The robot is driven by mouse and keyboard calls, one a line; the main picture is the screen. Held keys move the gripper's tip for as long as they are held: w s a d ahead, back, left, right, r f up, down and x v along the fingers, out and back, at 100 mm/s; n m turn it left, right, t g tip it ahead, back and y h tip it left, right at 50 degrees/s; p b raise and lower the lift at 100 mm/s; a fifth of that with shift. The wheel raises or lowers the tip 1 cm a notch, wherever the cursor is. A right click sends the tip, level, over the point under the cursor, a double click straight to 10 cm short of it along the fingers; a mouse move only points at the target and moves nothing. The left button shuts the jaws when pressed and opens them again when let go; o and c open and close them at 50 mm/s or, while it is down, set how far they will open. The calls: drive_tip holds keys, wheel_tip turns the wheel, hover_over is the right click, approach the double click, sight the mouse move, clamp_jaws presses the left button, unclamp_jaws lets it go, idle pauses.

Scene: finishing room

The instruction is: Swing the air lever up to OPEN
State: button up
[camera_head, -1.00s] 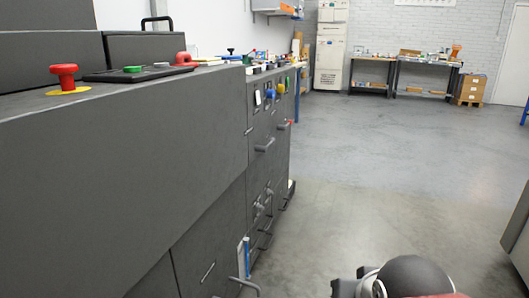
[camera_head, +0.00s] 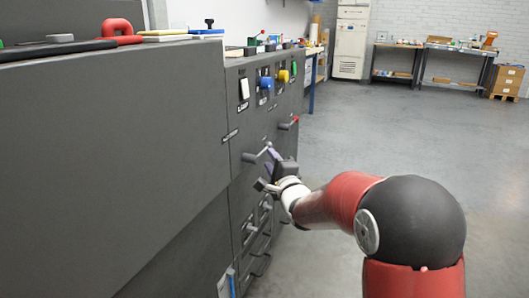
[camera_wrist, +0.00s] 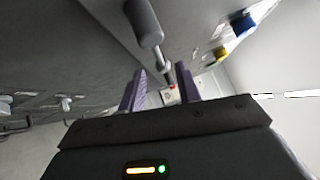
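A lever with a grey grip (camera_head: 257,154) sticks out from the dark cabinet front, slanting up to the right in the head view. In the wrist view the grey grip (camera_wrist: 144,22) is large, at top centre. I cannot read which one is the air lever. My gripper (camera_head: 274,163) is beside the grey lever, apparently not gripping it. In the wrist view its two purple fingers (camera_wrist: 160,88) are apart with nothing held.
The cabinet front (camera_head: 235,180) runs along my left. Above the levers are a white switch (camera_head: 244,89), a blue knob (camera_head: 266,83) and a yellow knob (camera_head: 283,76). Several pulls sit lower down. The floor (camera_head: 400,130) to the right is clear.

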sight(265, 148)
drive_tip(key=x, duration=0.6)
drive_tip(key=shift+w+p, duration=0.2)
drive_tip(key=shift+p, duration=0.15)
clamp_jaws()
